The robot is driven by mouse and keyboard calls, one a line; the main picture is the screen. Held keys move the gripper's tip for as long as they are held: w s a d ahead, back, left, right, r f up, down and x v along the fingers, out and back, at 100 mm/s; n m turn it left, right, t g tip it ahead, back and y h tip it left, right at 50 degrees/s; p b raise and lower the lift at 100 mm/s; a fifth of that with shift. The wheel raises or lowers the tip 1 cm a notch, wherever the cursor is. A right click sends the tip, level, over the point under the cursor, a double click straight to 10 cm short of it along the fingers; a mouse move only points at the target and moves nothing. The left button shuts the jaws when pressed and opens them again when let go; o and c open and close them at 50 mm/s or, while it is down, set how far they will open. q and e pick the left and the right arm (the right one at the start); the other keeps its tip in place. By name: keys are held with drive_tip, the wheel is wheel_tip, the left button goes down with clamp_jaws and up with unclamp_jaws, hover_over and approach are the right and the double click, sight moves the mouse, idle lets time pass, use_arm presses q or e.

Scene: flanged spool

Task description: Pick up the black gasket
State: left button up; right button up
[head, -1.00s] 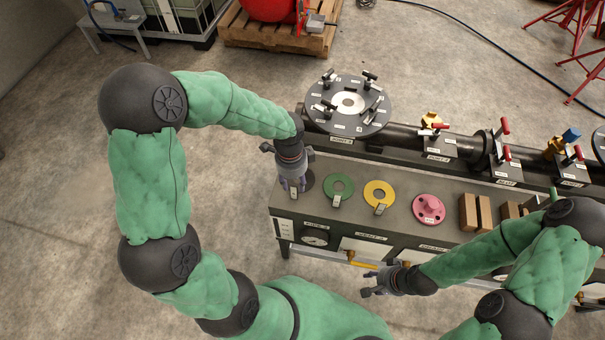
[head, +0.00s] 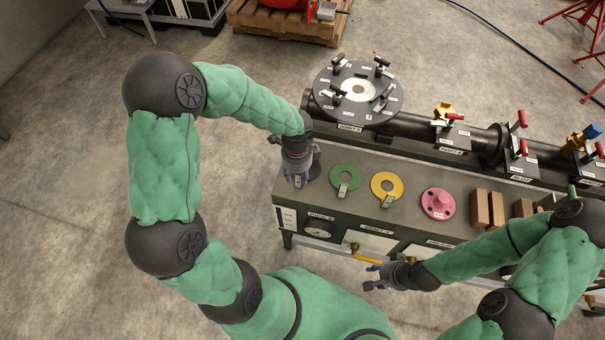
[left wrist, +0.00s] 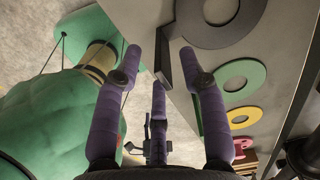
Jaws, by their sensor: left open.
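The black gasket (left wrist: 208,38) is a flat dark ring with a small tab (left wrist: 164,66) in the left wrist view. It lies at the left end of the grey bench top. In the head view the black gasket (head: 315,170) is mostly hidden behind my left gripper (head: 298,180). My left gripper (left wrist: 160,58) is open, and its purple fingers stand around the tab, which shows between the fingertips. I cannot tell whether any finger touches it. My right gripper (head: 370,278) looks open and empty, in front of the bench.
A green gasket (head: 345,179), a yellow gasket (head: 387,187), a pink flanged part (head: 438,203) and brown blocks (head: 488,210) lie in a row to the right. Behind them stands a pipe with a large round flange (head: 388,78) and clamps.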

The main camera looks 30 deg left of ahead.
sight(298, 188)
use_arm(q)
wheel_tip(298, 188, down, 3)
drive_tip(key=shift+d+b, duration=0.1)
drive_tip(key=shift+b, duration=0.45)
drive_tip(key=shift+r, duration=0.1)
clamp_jaws()
drive_tip(key=shift+r, duration=0.1)
